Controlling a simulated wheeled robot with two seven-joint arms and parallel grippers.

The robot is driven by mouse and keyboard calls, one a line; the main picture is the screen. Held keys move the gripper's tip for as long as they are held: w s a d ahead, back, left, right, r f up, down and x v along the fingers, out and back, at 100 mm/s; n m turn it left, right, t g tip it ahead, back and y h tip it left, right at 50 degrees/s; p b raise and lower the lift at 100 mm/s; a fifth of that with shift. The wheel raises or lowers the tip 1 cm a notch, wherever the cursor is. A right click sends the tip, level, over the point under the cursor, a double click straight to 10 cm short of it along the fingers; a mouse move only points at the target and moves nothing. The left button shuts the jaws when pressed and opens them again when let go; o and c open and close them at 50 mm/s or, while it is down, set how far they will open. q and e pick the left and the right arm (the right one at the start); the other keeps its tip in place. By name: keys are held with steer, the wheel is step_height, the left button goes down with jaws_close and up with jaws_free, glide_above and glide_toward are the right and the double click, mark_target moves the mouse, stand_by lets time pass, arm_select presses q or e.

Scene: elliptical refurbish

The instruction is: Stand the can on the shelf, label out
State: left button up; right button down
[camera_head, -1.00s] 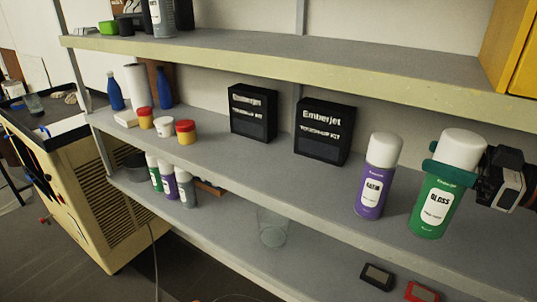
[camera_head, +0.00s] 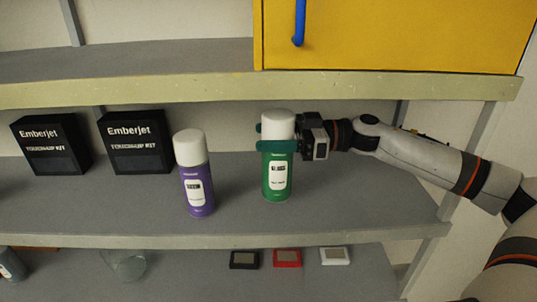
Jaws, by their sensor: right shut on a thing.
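A green spray can (camera_head: 277,180) with a white cap and a white "GLOSS" label stands upright at the middle shelf (camera_head: 345,205), its label facing me. My right gripper (camera_head: 276,137) comes in from the right and is shut on the can's upper part, just below the cap. The can's base appears to be at the shelf surface; I cannot tell whether it bears its full weight there. A purple spray can (camera_head: 195,180) with a white cap stands to its left, label also facing out. My left gripper is not in view.
Two black Emberjet boxes (camera_head: 135,142) stand at the left on the same shelf. A yellow cabinet (camera_head: 400,35) with a blue handle sits above. Small black, red and white devices (camera_head: 288,258) and a clear glass (camera_head: 128,265) are on the lower shelf. The shelf's right end is clear.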

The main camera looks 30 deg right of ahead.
mark_target(270, 155)
steer(key=f, duration=0.3)
steer(key=shift+s+a+f, duration=0.1)
steer(key=shift+a, duration=0.15)
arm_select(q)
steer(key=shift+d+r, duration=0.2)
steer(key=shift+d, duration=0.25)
arm_select(e)
steer(key=shift+d+f, duration=0.15)
steer(key=shift+f, duration=0.15)
steer(key=shift+c, duration=2.1)
jaws_free()
steer(key=shift+f, duration=0.1)
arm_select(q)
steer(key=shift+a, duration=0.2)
